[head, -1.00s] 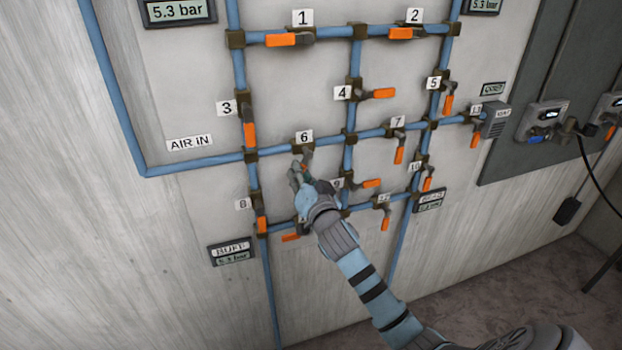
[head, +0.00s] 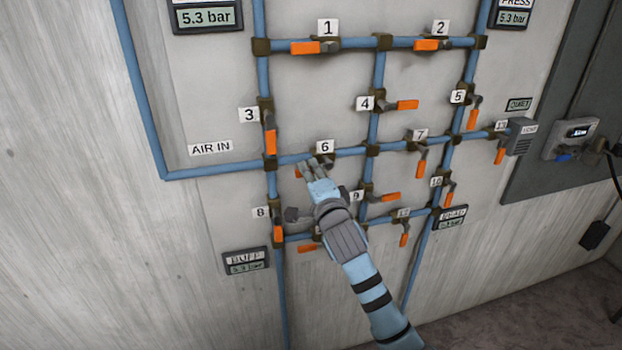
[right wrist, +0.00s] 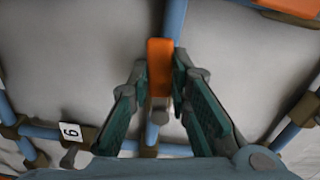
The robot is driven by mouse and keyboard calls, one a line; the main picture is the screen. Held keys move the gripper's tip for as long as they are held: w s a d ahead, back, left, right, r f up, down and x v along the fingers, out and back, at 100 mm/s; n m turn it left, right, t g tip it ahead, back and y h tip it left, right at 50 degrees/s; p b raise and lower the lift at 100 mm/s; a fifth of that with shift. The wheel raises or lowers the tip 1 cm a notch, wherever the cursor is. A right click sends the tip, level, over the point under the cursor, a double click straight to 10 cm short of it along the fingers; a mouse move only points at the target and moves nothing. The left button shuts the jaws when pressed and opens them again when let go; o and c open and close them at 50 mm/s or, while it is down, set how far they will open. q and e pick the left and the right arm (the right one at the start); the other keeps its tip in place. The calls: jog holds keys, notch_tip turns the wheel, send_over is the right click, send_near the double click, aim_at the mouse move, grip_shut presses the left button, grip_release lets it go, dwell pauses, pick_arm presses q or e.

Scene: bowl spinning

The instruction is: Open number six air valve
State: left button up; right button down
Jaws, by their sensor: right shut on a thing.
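The valve labelled 6 (head: 322,161) sits on the blue pipe below its white number plate (head: 325,146) in the head view. Its orange handle (head: 298,171) shows at the left of my right gripper (head: 308,170), pointing left, roughly along the pipe. In the right wrist view the orange handle (right wrist: 160,66) stands between the two green-padded fingers of my right gripper (right wrist: 158,85), in line with the blue pipe behind it. My right gripper is shut on this handle and hides part of it in the head view. My left gripper is not in view.
Valve 3 (head: 270,141) is up and left, valve 9 (head: 388,197) is right and below, and valve 8 (head: 278,234) is lower left. Pressure displays (head: 207,17) are mounted around the pipe grid. A grey cabinet (head: 555,90) stands at the right.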

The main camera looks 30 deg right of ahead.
jog(key=shift+r+m, duration=0.35)
jog(key=shift+m, duration=0.55)
jog(key=c, duration=1.5)
grip_release()
jog(key=shift+s, duration=0.1)
jog(key=v, duration=1.2)
